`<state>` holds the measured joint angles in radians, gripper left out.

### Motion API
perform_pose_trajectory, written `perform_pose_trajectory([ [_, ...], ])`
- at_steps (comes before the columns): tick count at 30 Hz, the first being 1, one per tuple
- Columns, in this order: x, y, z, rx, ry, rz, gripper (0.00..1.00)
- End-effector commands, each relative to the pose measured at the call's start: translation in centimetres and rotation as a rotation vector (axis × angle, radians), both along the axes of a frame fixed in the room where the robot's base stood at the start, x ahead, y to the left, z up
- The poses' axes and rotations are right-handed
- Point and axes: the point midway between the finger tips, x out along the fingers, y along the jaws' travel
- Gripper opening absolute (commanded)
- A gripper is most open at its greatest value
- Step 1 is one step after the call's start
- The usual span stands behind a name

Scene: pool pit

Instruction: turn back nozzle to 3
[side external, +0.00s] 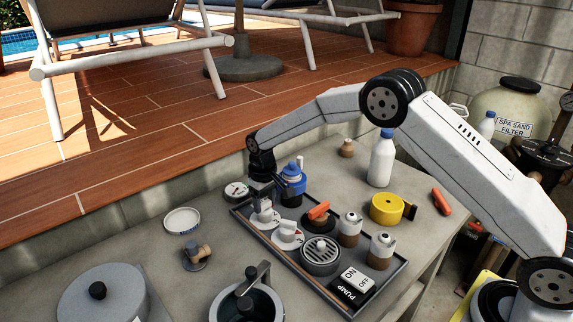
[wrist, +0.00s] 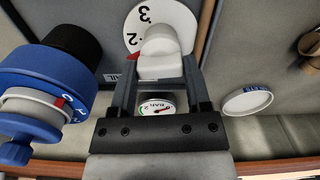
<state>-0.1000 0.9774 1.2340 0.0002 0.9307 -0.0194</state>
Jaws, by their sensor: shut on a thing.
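The back nozzle is a pale knob (wrist: 161,52) on a round white dial plate (wrist: 133,20) with black numbers. In the wrist view, a 2 and a 3 show on the plate. A small red mark shows at the left of the knob, near the 2. My gripper (wrist: 161,75) is shut on the knob, one finger on each side. In the side view, my gripper (side external: 264,196) reaches down onto this dial (side external: 257,222) at the tray's back left corner. The fingers and knob hide part of the plate.
A blue valve (side external: 291,180) stands close beside my gripper. A second dial (side external: 287,236), an orange-handled valve (side external: 319,211), a round grille (side external: 320,256) and a pump switch (side external: 353,286) share the dark tray (side external: 305,279). A gauge (side external: 236,191) and white lid (side external: 182,220) lie outside it.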

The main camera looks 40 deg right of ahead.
Motion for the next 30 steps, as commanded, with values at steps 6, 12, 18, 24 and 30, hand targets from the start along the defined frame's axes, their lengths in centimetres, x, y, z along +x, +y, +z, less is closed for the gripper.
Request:
perform_pose_trajectory([
  [6,0.01,0.01,0.08,0.0,-0.001,-0.206,0.03],
  [12,-0.01,0.01,0.08,0.0,-0.001,-0.396,0.03],
  [18,-0.02,0.02,0.08,0.0,-0.002,-0.585,0.03],
  [24,-0.03,0.03,0.08,0.0,-0.002,-0.775,0.03],
  [30,-0.04,0.03,0.08,0.0,-0.002,-0.949,0.03],
])
